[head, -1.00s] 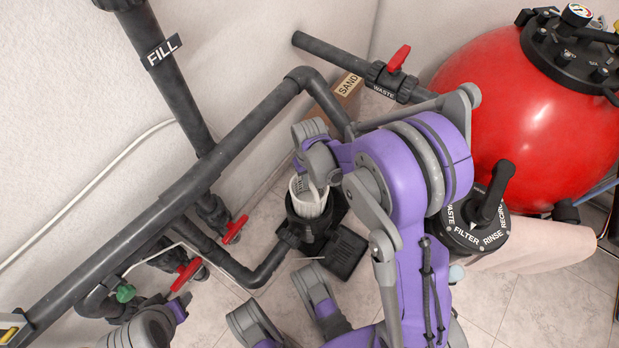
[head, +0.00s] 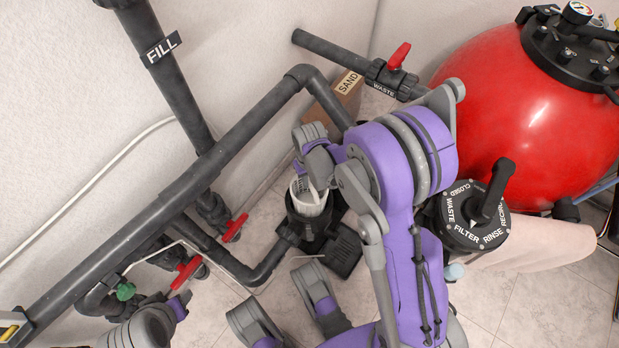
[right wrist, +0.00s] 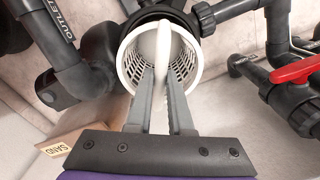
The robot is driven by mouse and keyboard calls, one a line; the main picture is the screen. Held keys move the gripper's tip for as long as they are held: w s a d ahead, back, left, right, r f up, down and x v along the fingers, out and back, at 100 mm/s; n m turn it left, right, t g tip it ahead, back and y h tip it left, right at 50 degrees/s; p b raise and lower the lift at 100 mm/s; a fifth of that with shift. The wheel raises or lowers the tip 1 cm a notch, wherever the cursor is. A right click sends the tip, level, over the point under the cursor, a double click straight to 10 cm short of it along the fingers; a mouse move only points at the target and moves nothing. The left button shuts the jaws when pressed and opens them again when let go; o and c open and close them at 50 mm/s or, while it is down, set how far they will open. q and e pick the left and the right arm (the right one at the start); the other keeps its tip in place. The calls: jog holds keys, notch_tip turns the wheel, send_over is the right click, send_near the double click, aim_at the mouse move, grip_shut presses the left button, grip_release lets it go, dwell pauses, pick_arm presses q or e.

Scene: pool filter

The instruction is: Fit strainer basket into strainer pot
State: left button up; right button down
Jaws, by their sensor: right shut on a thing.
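The white strainer basket (head: 308,201) stands at the mouth of the black strainer pot (head: 309,221), its upper part showing above the rim in the head view. In the right wrist view the basket (right wrist: 128,75) is a slotted white cylinder with a handle bar across its opening; the black pot rim (right wrist: 158,13) shows behind it. My right gripper (right wrist: 160,78) is shut on the basket's handle, fingers reaching into the opening. In the head view the right gripper (head: 314,172) is above the pot. How deep the basket sits is hidden. My left gripper's fingers are not clearly visible.
Black pipes run along the wall, with red-handled valves (head: 186,272) left of the pot. A red filter tank (head: 530,110) and multiport valve (head: 474,218) stand at right. A sand box (head: 345,92) is behind.

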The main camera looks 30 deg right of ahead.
send_over(309, 201)
jog(key=s, duration=0.2)
jog(key=shift+w+a+f, duration=0.1)
jog(key=shift+a+f, duration=0.05)
jog(key=shift+f, duration=2.15)
jog(key=shift+s+a+f, duration=0.1)
jog(key=shift+a+f, duration=0.05)
jog(key=shift+f, duration=2.1)
jog(key=shift+w+a+f, duration=0.1)
jog(key=shift+a+f, duration=0.05)
jog(key=shift+f, duration=2.35)
jog(key=shift+f, duration=0.8)
jog(key=c, duration=0.7)
grip_release()
jog(key=shift+c, duration=0.2)
jog(key=shift+r, duration=0.1)
